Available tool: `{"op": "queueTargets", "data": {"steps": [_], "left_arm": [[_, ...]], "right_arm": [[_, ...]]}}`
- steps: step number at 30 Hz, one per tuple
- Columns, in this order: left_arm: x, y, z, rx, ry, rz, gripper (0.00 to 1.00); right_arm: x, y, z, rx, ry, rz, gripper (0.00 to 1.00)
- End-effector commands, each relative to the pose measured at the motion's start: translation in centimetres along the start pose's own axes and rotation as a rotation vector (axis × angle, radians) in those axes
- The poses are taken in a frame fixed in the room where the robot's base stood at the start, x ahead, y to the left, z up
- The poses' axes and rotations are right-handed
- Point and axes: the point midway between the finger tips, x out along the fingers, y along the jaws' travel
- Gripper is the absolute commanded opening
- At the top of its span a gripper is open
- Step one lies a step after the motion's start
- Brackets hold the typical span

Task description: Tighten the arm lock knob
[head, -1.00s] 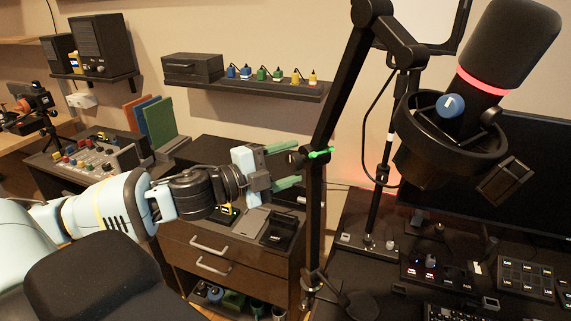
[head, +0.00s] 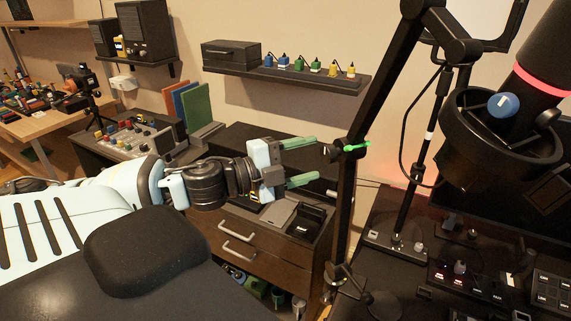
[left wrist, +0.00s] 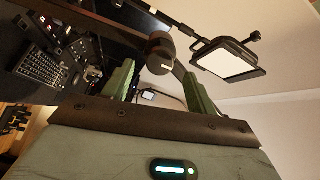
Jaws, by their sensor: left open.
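The arm lock knob (head: 332,152) is a small dark knob at a joint of the black boom arm (head: 349,185), with a bright green pointer (head: 357,147) on the joint's other side. My left gripper (head: 314,159) is open and empty, just left of the knob. Its two green fingers point right, one above and one below the knob's height. In the left wrist view a dark round knob with a pale line (left wrist: 160,54) shows between and beyond the fingertips (left wrist: 159,74). I cannot tell whether they touch it. My right gripper is not in view.
A microphone (head: 545,60) with a blue knob (head: 494,106) on its mount hangs at the right. A drawer cabinet (head: 262,245) stands below my left gripper. A wall shelf (head: 300,84) is above and behind it. Control panels (head: 470,278) lie on the desk at right.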

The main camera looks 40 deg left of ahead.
Motion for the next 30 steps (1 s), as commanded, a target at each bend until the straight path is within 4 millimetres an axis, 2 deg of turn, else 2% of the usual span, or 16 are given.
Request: {"op": "queueTargets", "data": {"steps": [18,30], "left_arm": [[-3.2,0.1,0.0,-0.002,0.0,0.003,0.57],[-4.0,0.0,0.0,0.004,0.001,0.001,0.57]], "right_arm": [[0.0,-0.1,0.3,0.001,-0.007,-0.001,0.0],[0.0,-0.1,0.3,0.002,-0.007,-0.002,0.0]]}}
